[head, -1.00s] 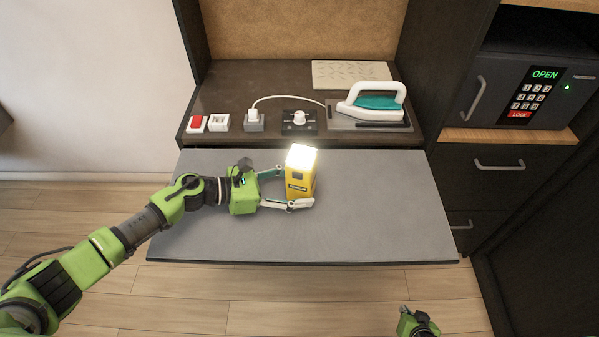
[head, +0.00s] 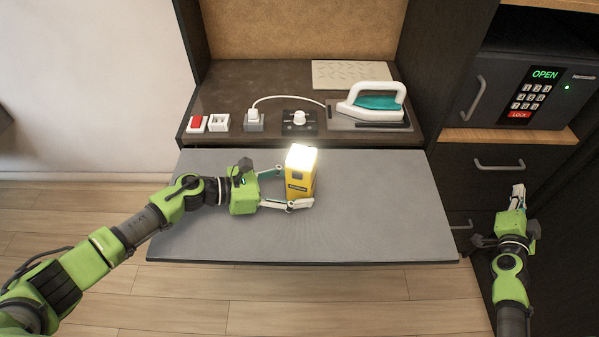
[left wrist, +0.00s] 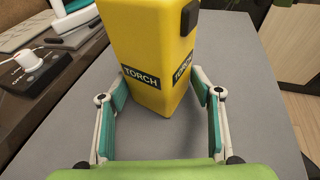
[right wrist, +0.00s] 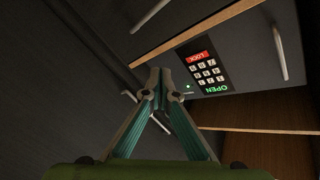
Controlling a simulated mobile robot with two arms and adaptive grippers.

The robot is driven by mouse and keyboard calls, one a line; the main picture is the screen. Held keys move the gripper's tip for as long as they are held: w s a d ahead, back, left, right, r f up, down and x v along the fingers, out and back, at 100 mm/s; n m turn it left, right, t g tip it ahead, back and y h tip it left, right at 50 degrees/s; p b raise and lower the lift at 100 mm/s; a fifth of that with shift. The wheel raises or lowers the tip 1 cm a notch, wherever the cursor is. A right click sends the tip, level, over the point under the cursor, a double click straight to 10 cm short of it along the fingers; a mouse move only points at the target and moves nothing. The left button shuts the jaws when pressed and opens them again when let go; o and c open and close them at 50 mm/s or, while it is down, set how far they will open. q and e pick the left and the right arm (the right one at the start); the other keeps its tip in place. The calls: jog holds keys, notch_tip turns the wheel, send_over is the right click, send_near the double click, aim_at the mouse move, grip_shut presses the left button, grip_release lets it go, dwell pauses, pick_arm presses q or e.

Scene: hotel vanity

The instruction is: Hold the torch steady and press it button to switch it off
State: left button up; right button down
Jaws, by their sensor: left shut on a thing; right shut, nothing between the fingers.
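The yellow torch (head: 299,180) stands upright on the grey pull-out surface (head: 390,205), its top glowing white. In the left wrist view the torch (left wrist: 147,60) fills the middle, with black "TORCH" labels and a dark button (left wrist: 190,17) near its upper right edge. My left gripper (head: 298,194) is shut on the torch, one finger on each side; its fingers show low on the body in the left wrist view (left wrist: 160,85). My right gripper (head: 518,190) is shut and empty, right of the surface, before the dark drawers. Its closed fingertips show in the right wrist view (right wrist: 158,73).
Behind the surface are a red switch (head: 197,123), a white socket (head: 219,122), a plug (head: 254,119), a dial (head: 299,120) and an iron (head: 372,101). A safe (head: 530,88) reading OPEN is at right. The surface right of the torch is clear.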

notch_tip(320, 180, up, 16)
jog(key=d+m+t+h, duration=0.1)
jog(key=m+t+h, duration=0.1)
jog(key=m+h, duration=0.2)
jog(key=w+a+f+n+t+y, duration=0.1)
jog(key=w+a+n+t+y, duration=0.15)
jog(key=a, duration=0.75)
jog(key=w+a+n+t+y, duration=0.15)
jog(key=a+y, duration=0.25)
jog(key=a, duration=0.6)
jog(key=n+t+y, duration=0.1)
jog(key=n+y, duration=0.6)
jog(key=y, duration=0.6)
send_near(297, 176)
jog(key=w+d+r, duration=0.5)
jog(key=r, duration=0.2)
jog(key=s+a+f+n+g+y, duration=0.1)
jog(key=s+a+f+g+y, duration=0.25)
jog(key=s+a, duration=0.55)
jog(key=w+d, duration=0.1)
jog(key=w, duration=0.7)
jog(key=shift+w, duration=0.4)
jog(key=shift+w, duration=0.1)
